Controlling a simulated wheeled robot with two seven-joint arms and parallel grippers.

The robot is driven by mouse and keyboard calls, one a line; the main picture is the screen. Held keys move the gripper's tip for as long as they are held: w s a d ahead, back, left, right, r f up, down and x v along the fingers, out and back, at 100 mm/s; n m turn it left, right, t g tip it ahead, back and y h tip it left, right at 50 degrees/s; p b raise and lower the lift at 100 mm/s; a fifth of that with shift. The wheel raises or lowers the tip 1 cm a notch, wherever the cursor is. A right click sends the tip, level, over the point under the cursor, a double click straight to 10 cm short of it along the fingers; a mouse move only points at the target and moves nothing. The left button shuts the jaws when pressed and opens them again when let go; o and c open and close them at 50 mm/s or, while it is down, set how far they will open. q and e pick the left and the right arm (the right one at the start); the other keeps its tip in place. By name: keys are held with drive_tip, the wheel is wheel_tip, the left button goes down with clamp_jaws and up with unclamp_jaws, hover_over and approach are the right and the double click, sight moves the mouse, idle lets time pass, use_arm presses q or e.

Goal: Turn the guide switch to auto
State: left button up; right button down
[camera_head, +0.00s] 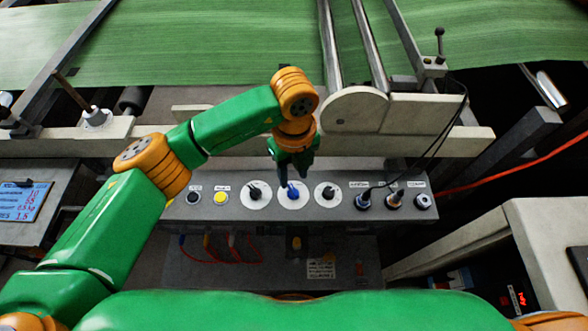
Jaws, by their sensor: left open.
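My left gripper (286,178) points down over a grey control panel (180,209) and is open. Its fingertips are close to a blue knob (293,192) on a white round dial. I cannot tell whether they touch it. A black knob (255,193) on a white dial sits left of it, and another black knob (328,193) sits right of it. The panel's labels are too small to read, so I cannot tell which control is the guide switch. My right gripper is not in view.
A black button (195,199) and a yellow button (221,198) are at the panel's left. Several connector-like fittings (422,201) are at its right, with a black cable (442,125) above. Green sheet material (200,45) runs behind. A blue screen (25,200) stands left.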

sight(294, 191)
use_arm(q)
drive_tip(key=f, duration=0.2)
drive_tip(key=s+f, duration=0.1)
drive_tip(key=shift+s+f, duration=0.15)
drive_tip(key=shift+f, duration=0.25)
drive_tip(key=shift+w+f, duration=0.3)
drive_tip(key=shift+f, duration=0.1)
drive_tip(key=shift+s+d+r, duration=0.1)
clamp_jaws()
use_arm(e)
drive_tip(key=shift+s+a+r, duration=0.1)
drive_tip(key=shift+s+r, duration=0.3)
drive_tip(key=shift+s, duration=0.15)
